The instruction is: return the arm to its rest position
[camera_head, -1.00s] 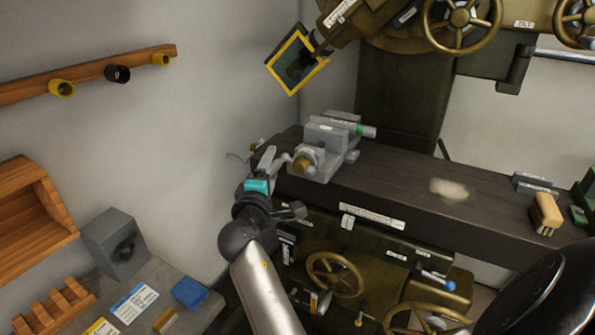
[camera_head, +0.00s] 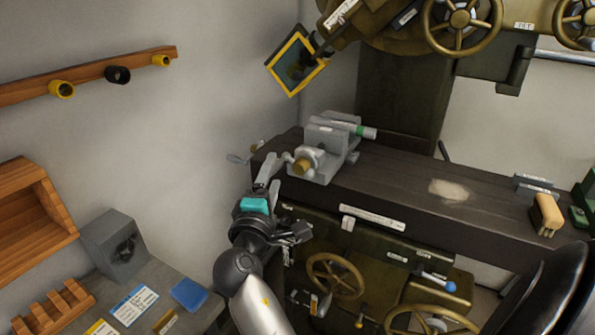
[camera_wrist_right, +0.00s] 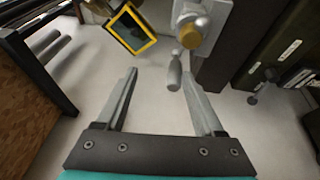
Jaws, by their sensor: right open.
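My right gripper (camera_head: 268,172), with a teal band, is in front of the left end of the dark bench, beside the grey vise (camera_head: 325,160). In the right wrist view the right gripper (camera_wrist_right: 159,72) has its two fingers wide apart, with nothing held between them. The vise also shows there (camera_wrist_right: 207,22), beyond the fingers, with its brass knob. A grey handle shows near the right fingertip; whether they touch I cannot tell. My left gripper is in neither view.
The machine table (camera_head: 400,185) carries a wooden-handled brush (camera_head: 546,214) at right. Brass handwheels (camera_head: 335,275) sit below it. A yellow-framed panel (camera_head: 297,60) hangs above.

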